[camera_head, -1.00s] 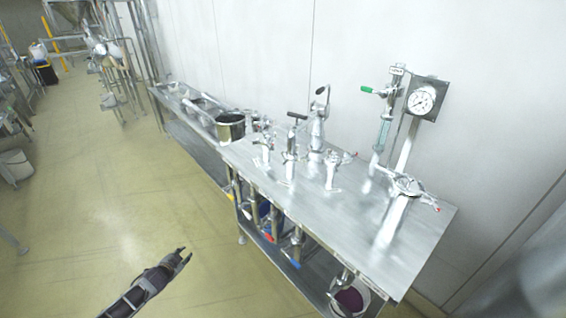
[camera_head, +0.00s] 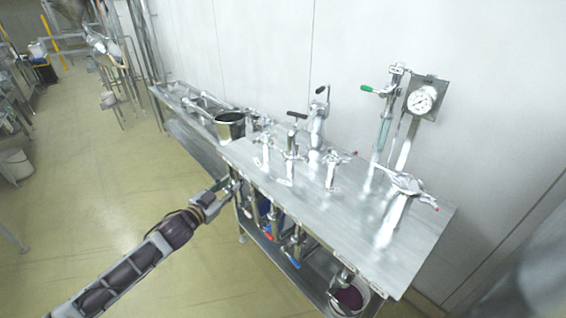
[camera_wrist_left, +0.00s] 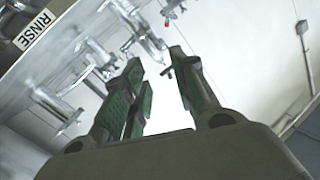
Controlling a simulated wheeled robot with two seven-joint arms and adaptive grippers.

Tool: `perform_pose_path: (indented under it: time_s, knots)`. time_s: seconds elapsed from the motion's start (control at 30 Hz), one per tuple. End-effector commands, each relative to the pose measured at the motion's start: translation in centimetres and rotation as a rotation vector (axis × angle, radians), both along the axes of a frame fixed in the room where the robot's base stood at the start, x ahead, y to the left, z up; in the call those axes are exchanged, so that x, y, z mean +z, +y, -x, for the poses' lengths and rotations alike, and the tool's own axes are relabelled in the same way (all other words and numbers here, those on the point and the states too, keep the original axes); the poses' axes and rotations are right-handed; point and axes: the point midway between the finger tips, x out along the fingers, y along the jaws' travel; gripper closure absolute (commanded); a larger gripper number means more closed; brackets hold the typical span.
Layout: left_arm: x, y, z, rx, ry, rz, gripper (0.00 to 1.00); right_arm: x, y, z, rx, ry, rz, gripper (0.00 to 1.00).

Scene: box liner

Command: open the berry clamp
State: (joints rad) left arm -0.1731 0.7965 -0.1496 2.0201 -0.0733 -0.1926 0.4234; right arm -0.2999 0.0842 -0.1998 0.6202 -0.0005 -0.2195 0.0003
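I cannot tell which fitting is the berry clamp; no berry label is readable. Several steel clamp and valve fittings (camera_head: 291,160) stand on the steel table (camera_head: 345,212). A larger fitting with a red-tipped handle (camera_head: 409,184) is at its right end. My left gripper (camera_head: 232,187) is at the table's front left edge, near the pipes below. In the left wrist view its green-padded fingers (camera_wrist_left: 162,80) are apart, open, with no object clearly held. Steel fittings (camera_wrist_left: 95,62) and a RINSE label (camera_wrist_left: 38,30) show beyond. My right gripper is not in view.
Outlets with red (camera_head: 267,236) and blue (camera_head: 293,258) handles hang under the table. A steel pot (camera_head: 230,125) stands at the left end. A pressure gauge (camera_head: 422,100) is at the back right. A bucket (camera_head: 350,299) with purple contents is below.

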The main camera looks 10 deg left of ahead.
Motion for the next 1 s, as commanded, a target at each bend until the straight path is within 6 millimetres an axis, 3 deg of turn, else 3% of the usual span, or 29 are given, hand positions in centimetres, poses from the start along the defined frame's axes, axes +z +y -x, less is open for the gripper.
perform_pose_path:
  time_s: [0.1, 0.3, 1.0]
  knots:
    - [2.7, -2.2, 0.8, -0.035, -0.022, 0.083, 0.72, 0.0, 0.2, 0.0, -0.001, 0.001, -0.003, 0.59]
    - [4.3, -3.6, 1.3, -0.056, -0.018, 0.188, 0.72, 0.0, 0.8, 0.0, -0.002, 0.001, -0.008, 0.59]
    - [4.7, -3.8, 1.5, -0.055, 0.036, 0.374, 0.72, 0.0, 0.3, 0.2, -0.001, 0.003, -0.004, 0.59]
